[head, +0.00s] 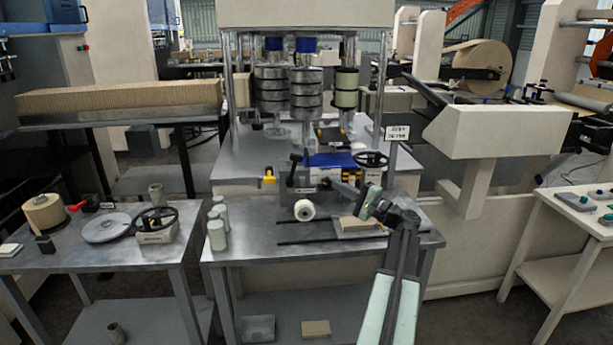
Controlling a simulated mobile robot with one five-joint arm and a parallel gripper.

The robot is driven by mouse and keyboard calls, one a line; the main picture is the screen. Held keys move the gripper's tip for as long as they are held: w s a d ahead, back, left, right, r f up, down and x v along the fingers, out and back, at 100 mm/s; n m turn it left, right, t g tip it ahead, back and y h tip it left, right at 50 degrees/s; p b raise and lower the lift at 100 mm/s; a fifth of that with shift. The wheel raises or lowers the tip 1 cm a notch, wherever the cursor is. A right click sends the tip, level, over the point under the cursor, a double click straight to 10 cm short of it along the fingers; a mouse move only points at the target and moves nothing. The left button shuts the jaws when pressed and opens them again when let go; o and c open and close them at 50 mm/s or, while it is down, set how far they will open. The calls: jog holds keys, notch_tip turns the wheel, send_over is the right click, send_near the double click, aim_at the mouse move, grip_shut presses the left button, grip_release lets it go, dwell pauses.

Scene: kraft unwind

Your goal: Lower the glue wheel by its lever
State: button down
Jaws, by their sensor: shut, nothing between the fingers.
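A black upright lever (293,168) stands on the machine at the back of the middle bench, left of a blue trough-like part (336,160). A white roller with a dark centre (304,210), which may be the glue wheel, is on the bench below the lever. I cannot tell for sure which part is the glue wheel. My gripper (338,186) reaches in from the right, points left and is shut and empty. It is right of the lever and apart from it. My wrist hides part of the bench behind it.
A black handwheel (371,159) sits right of the blue part. A wooden block on a tray (358,226) lies under my wrist. Pale green cylinders (217,230) stand at the bench's left. A side table (70,254) holds another handwheel. The bench's front strip is clear.

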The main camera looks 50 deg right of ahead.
jog(key=shift+s+d, duration=0.1)
jog(key=shift+r, duration=0.1)
jog(key=p, duration=0.2)
send_near(295, 168)
jog(key=w+d, duration=0.3)
jog(key=d, duration=0.1)
jog(key=shift+w+a+r+p, duration=0.25)
jog(key=shift+w+a+r, duration=0.15)
jog(key=shift+w+a, duration=0.4)
jog(key=shift+w+a+r+p, duration=0.2)
jog(key=shift+w+a+r, duration=0.2)
jog(key=shift+w+a, duration=0.45)
jog(key=shift+d, duration=0.1)
jog(key=shift+w+r+p, duration=0.15)
jog(key=shift+r+p, duration=0.05)
jog(key=shift+p, duration=0.45)
